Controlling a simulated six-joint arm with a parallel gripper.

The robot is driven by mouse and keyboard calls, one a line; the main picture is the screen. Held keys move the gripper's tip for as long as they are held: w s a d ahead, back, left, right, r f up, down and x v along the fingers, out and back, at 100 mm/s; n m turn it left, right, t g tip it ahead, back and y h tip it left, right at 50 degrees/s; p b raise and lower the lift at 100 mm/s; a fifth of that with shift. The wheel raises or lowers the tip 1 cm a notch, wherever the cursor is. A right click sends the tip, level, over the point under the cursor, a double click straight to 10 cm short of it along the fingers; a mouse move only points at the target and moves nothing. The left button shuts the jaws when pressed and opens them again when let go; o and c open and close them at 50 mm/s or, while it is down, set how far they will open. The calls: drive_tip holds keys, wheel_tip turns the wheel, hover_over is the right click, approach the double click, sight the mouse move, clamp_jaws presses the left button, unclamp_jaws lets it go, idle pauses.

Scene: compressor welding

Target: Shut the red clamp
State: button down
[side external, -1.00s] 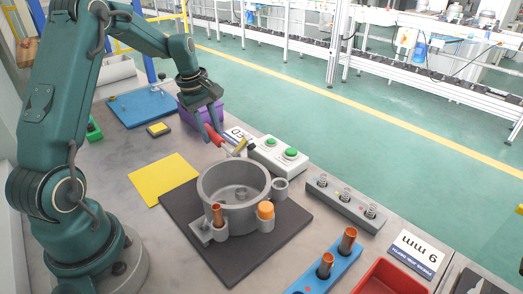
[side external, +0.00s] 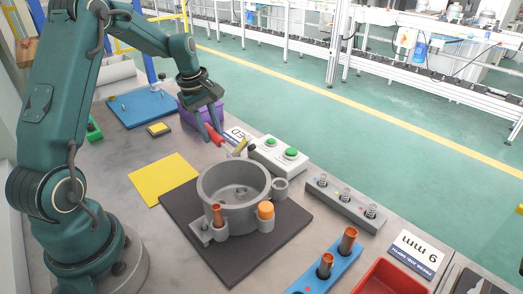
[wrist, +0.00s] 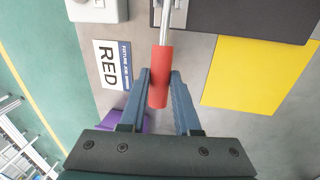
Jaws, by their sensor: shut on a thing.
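The red clamp's handle (wrist: 159,75) lies between the fingers of my gripper (wrist: 159,82) in the wrist view, both fingers against it. A metal bar runs from the handle toward the top of that view. In the side view, my gripper (side external: 215,137) holds the red handle (side external: 213,136) behind the grey pot. The clamp's metal part with a black tip (side external: 246,148) reaches right toward the pot's rim.
A yellow sheet (side external: 163,180) lies flat left of the pot. A spring holder (side external: 345,202) is at right.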

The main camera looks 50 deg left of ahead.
sight(217, 136)
drive_tip(key=shift+d+r+y, duration=0.25)
drive_tip(key=shift+r+y, duration=0.2)
drive_tip(key=shift+y, duration=0.1)
drive_tip(key=shift+d+r+y, duration=0.2)
drive_tip(key=shift+r+y, duration=0.2)
drive_tip(key=shift+y, duration=0.15)
drive_tip(key=shift+d+r+m+y, duration=0.3)
drive_tip(key=shift+d+r+y, duration=0.5)
drive_tip(key=shift+y, duration=0.4)
drive_tip(key=d+y, duration=0.1)
drive_tip(key=d+r+y, duration=0.1)
drive_tip(key=y, duration=0.1)
drive_tip(key=shift+r, duration=0.25)
drive_tip(key=shift+d+r+m+t+y, duration=0.2)
drive_tip(key=shift+d+y, duration=0.3)
drive_tip(key=shift+y, duration=0.3)
drive_tip(key=shift+d+r+m+t+y, duration=0.1)
drive_tip(key=shift+d+r+y, duration=0.1)
drive_tip(key=shift+d+y, duration=0.45)
drive_tip(key=shift+a, duration=0.1)
drive_tip(key=c, duration=0.6)
unclamp_jaws()
drive_tip(key=shift+y, duration=0.25)
